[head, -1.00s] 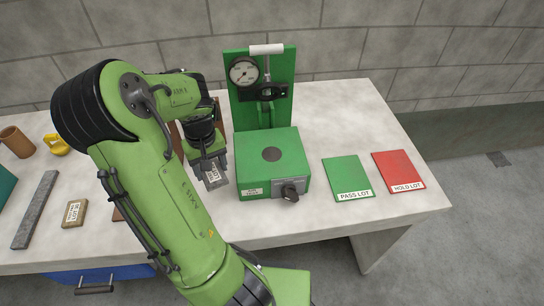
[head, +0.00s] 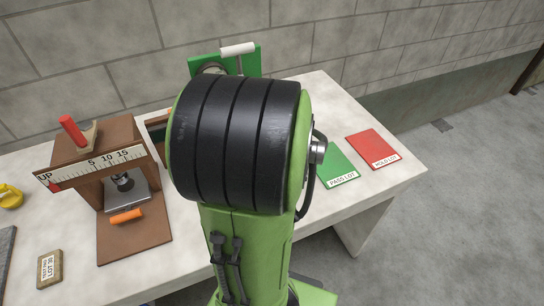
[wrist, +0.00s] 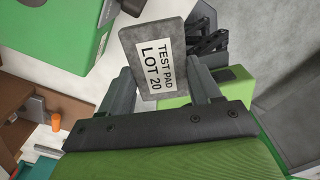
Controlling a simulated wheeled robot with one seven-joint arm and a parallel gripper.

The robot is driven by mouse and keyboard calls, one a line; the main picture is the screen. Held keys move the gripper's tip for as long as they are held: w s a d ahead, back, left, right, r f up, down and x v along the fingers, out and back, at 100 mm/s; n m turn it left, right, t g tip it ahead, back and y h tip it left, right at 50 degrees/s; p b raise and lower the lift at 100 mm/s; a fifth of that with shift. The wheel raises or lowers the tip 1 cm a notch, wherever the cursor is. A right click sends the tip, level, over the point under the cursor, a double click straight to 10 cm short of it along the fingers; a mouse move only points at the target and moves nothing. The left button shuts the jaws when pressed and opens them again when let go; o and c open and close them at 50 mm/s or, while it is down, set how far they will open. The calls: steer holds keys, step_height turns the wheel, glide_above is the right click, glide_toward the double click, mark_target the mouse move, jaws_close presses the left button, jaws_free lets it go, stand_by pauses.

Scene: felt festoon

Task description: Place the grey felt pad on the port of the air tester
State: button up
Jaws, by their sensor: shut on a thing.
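My gripper (wrist: 158,70) is shut on the grey felt pad (wrist: 143,45) in the wrist view. The pad is a flat grey slab with a white label reading TEST PAD LOT 20, and a finger stands at each side of it. A green box at upper left in the wrist view looks like the air tester (wrist: 50,40); the pad is to its right, apart from it in the picture. In the head view my arm hides the gripper, the pad and most of the tester. Only the top of the tester's green back panel (head: 252,62) shows. The port is hidden.
A brown gauge stand (head: 100,140) with a white scale and orange handle stands left of my arm. A small labelled tan pad (head: 49,268) lies at front left. A green PASS LOT mat (head: 338,163) and red HOLD LOT mat (head: 372,149) lie at right.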

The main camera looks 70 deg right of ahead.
steer(key=shift+s+a+n, duration=0.1)
steer(key=shift+s+n, duration=0.1)
steer(key=shift+n, duration=0.2)
steer(key=w+d, duration=1.2)
steer(key=d, duration=0.1)
steer(key=shift+w+p, duration=0.2)
steer(key=shift+p, duration=0.1)
step_height(320, 180, down, 4)
steer(key=shift+r+b, duration=0.2)
steer(key=shift+b, duration=0.25)
steer(key=shift+s+f, duration=0.1)
steer(key=shift+f, duration=0.1)
steer(key=o, duration=1)
steer(key=shift+o, duration=0.2)
steer(key=shift+r, duration=0.15)
